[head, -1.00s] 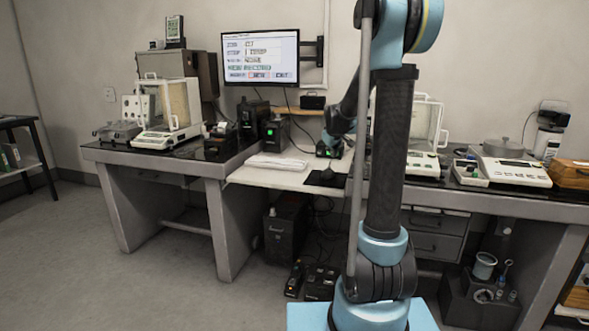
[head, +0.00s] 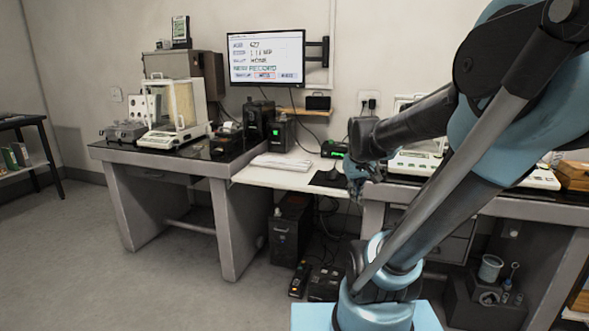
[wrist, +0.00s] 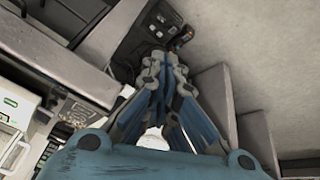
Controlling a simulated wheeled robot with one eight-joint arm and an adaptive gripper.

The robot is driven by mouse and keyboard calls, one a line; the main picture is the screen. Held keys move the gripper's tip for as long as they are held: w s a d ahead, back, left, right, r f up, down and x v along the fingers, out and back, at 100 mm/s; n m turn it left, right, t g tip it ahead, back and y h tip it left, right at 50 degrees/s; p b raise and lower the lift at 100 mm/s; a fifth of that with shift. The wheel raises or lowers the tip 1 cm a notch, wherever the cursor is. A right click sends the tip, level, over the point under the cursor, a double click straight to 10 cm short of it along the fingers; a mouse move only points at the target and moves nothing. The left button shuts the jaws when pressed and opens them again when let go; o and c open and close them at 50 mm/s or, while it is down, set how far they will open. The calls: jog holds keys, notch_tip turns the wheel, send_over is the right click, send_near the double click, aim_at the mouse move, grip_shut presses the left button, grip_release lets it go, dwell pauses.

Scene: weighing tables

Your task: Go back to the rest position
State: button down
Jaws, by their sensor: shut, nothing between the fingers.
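My gripper (head: 355,178) is at the end of my arm, in front of the white desk section and the right table's edge in the head view. In the wrist view my gripper (wrist: 163,62) points away from the camera, its blue fingers together with nothing between them. My arm is folded, with its elbow at the upper right of the head view, and it hides much of the right table.
A monitor (head: 266,58) hangs on the wall. A glass-sided balance (head: 176,115) stands on the left table (head: 120,152). A keyboard (head: 281,162) lies on the white desk (head: 262,178). A computer tower (head: 286,238) stands below. The floor (head: 130,285) at left is clear.

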jog(key=s+f+m+g, duration=0.1)
jog(key=s+f, duration=0.3)
jog(key=s, duration=0.4)
jog(key=s+f+m+g, duration=0.1)
jog(key=s+f, duration=0.3)
jog(key=s, duration=0.3)
jog(key=shift+s+a, duration=0.25)
jog(key=shift+s, duration=0.1)
jog(key=shift+w+f, duration=0.1)
jog(key=shift+w+f, duration=0.15)
jog(key=shift+w, duration=0.2)
